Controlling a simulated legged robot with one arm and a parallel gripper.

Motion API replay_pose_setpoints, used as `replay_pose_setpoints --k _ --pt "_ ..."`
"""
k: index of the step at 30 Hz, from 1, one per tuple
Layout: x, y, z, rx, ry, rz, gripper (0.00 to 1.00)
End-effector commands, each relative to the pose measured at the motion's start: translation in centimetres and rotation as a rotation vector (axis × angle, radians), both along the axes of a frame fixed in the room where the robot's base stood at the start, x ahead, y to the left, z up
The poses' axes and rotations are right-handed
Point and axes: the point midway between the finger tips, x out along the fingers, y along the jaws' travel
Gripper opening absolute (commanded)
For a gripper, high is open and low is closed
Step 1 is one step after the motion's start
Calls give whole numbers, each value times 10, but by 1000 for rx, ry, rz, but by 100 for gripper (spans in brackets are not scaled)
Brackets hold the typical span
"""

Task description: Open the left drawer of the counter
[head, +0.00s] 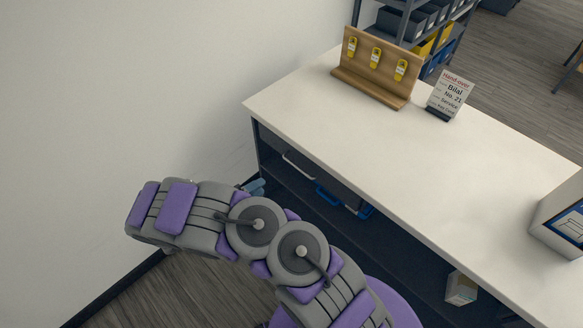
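The counter (400,170) has a long white top and a dark front below it. A pale bar handle (299,166) shows under the top near its left end, on what looks like the left drawer; the drawer's edges are too dark to make out, so I cannot tell how far it is shut. My grey and purple arm crosses the lower middle of the head view, in front of the counter's lower left part.
On the counter stand a wooden board (375,75) with yellow tags, a sign card (451,94) and a white box (560,218) at right. Blue items (328,195) and a small box (461,288) are below the top. A white wall (120,90) is at left.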

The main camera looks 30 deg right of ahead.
Motion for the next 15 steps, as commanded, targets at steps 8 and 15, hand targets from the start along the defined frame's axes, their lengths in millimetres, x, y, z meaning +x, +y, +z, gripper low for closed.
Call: replay_pose_setpoints --k 8,15 --pt "8 -15 -12 -11 21 14 38" --pt "23 -62 -21 -9 20 11 38"
